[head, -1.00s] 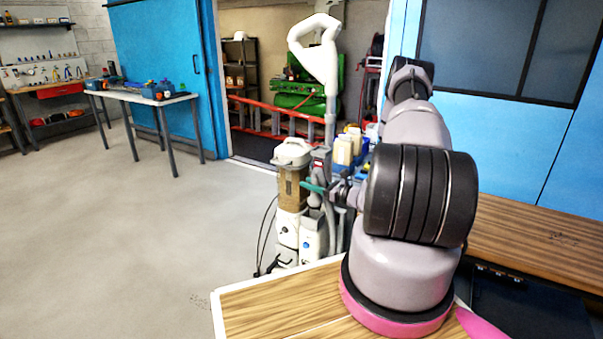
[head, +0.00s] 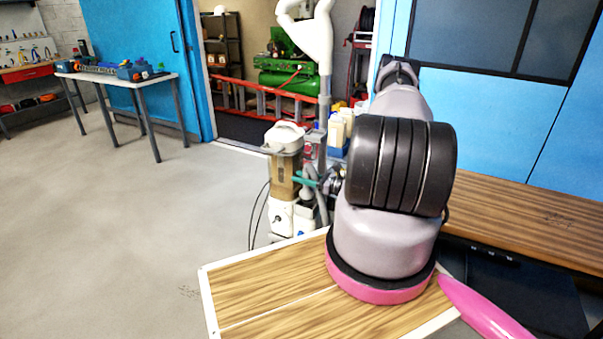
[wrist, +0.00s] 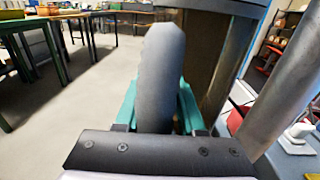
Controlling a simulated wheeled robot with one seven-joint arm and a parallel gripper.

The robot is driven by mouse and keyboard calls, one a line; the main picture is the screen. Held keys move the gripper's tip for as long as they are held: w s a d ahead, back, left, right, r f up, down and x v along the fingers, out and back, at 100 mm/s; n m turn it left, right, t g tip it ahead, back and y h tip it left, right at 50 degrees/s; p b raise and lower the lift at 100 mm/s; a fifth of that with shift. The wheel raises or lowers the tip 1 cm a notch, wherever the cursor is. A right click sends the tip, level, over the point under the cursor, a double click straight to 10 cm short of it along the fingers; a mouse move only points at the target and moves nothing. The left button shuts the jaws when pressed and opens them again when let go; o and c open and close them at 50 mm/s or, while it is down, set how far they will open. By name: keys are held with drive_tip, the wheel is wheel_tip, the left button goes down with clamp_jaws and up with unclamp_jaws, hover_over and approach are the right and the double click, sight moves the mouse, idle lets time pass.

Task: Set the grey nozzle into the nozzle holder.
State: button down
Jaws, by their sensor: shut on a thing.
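My gripper (wrist: 160,108) has teal fingers and is shut on the grey nozzle (wrist: 161,70), a rounded grey piece standing up between them in the wrist view. In the head view a teal finger of my gripper (head: 306,181) shows beside the vacuum machine (head: 285,165), left of my arm. The nozzle cannot be made out there. The machine has a white-capped brown canister, a metal tube and a white handle (head: 318,40). In the wrist view a dark brown body and a grey metal tube (wrist: 295,85) stand close on the right. I cannot pick out the nozzle holder.
A wooden bench top (head: 260,290) is in front of me, with another wooden top (head: 530,220) on the right. A white table (head: 120,77) with tools stands at the back left. The floor (head: 130,220) on the left is clear. Cables hang beside the machine.

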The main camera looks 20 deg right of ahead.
drive_tip(key=shift+f, duration=2.55)
drive_tip(key=shift+c, duration=2.2)
unclamp_jaws()
drive_tip(key=shift+d, duration=0.1)
drive_tip(key=v, duration=1)
drive_tip(key=r, duration=0.5)
drive_tip(key=shift+s+d, duration=0.2)
drive_tip(key=shift+s, duration=0.1)
